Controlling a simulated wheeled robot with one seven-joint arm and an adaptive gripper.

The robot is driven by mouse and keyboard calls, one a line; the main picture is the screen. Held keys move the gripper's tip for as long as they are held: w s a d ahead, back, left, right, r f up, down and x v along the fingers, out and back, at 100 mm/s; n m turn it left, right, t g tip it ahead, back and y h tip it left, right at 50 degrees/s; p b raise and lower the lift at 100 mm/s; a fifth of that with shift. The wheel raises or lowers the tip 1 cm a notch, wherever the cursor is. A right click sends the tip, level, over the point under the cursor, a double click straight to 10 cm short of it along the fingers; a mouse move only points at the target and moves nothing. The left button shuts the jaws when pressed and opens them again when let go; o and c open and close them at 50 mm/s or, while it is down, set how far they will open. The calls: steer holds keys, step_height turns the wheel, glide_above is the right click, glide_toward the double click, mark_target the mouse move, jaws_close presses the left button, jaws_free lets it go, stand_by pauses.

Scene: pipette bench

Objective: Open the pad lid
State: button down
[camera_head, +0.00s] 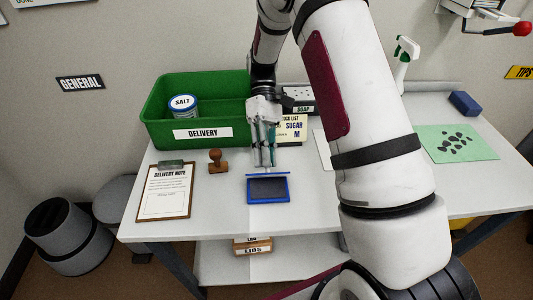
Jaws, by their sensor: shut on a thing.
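The blue ink pad (267,201) lies on the white bench, near its front edge. Its dark inner face shows, framed by a blue rim. The pad lid (279,174) shows as a thin blue strip along the pad's far side, seen nearly edge-on, so it looks raised. My gripper (265,164) points down behind the pad, with its fingertips at this strip. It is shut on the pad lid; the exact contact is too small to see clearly.
A green delivery bin (160,123) with a salt tin (183,107) stands behind left. A sugar card (293,130) is behind.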

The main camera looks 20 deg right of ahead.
steer(key=shift+a, duration=0.1)
steer(key=c, duration=1.5)
jaws_free()
steer(key=shift+w+r, duration=0.1)
steer(key=shift+w, duration=0.05)
steer(key=v, duration=1.1)
steer(key=shift+w+r, duration=0.2)
steer(key=shift+w, duration=0.1)
